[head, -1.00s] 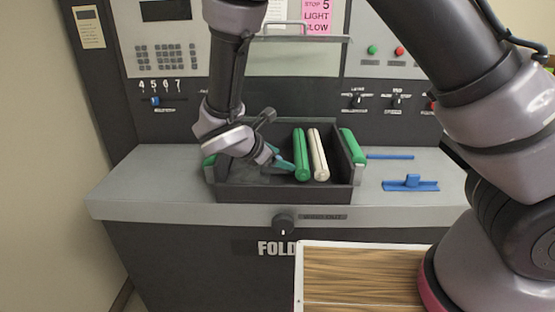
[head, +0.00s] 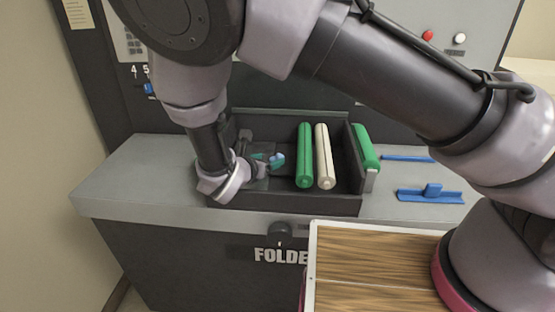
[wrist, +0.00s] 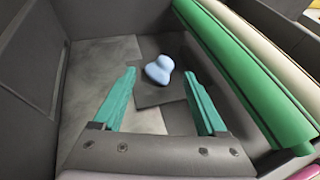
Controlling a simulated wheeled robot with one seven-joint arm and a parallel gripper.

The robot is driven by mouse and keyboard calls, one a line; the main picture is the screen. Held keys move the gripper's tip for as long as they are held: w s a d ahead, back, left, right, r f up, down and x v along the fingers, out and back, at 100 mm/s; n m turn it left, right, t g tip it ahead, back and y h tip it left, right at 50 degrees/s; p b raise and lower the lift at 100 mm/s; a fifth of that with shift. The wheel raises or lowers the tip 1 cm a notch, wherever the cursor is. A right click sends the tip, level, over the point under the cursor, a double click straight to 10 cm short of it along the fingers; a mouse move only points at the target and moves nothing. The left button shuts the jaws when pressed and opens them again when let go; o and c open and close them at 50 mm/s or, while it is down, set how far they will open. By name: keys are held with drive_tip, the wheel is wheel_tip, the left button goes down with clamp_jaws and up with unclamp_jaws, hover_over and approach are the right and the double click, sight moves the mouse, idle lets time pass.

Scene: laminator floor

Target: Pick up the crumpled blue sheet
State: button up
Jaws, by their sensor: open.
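The crumpled blue sheet (wrist: 159,70) is a small light-blue lump on the floor of the dark tray (head: 290,203). In the wrist view it lies just beyond and between the fingertips of my gripper (wrist: 163,77), apart from both green fingers. My gripper is open and empty, inside the tray's left part. In the head view the blue sheet (head: 277,159) shows just right of my gripper (head: 268,161), which my wrist partly hides.
A green roller (head: 304,155) and a cream roller (head: 325,156) lie in the tray right of the sheet. Another green roller (head: 366,148) is at the tray's right wall. A blue part (head: 431,193) lies on the grey counter (head: 145,175). The tray walls surround my gripper.

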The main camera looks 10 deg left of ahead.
sight(275, 159)
drive_tip(key=x, duration=0.5)
drive_tip(key=shift+w+d+f, duration=0.2)
drive_tip(key=shift+w+f, duration=0.05)
drive_tip(key=shift+f, duration=0.1)
drive_tip(key=c, duration=1.1)
